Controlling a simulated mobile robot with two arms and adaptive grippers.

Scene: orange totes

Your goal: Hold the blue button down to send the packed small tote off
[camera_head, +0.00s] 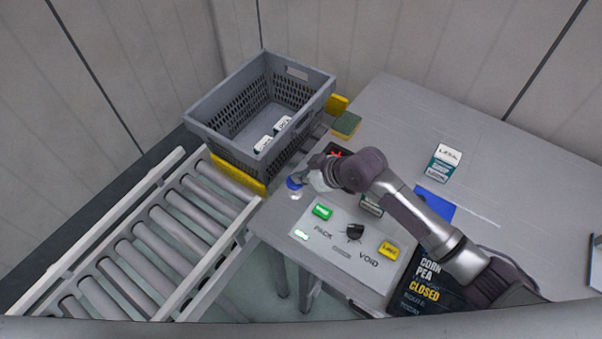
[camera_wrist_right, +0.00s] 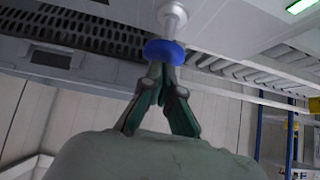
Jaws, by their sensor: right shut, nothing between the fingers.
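The blue button (camera_head: 294,183) is at the left edge of the grey table, by the roller conveyor. In the right wrist view the blue button (camera_wrist_right: 164,51) is a round blue cap on a pale stem. My right gripper (camera_head: 303,178) is shut and empty, with its fingertips at the button. In the wrist view the fingertips (camera_wrist_right: 168,68) meet right against the cap; I cannot tell how far it is pressed. My left gripper is not in view.
A control panel (camera_head: 342,252) with green and yellow buttons and a black knob lies just in front. The roller conveyor (camera_head: 170,235) runs along the left. A white-and-green box (camera_head: 443,160) stands on the table (camera_head: 400,115). A dark sign (camera_head: 425,277) reads CLOSED.

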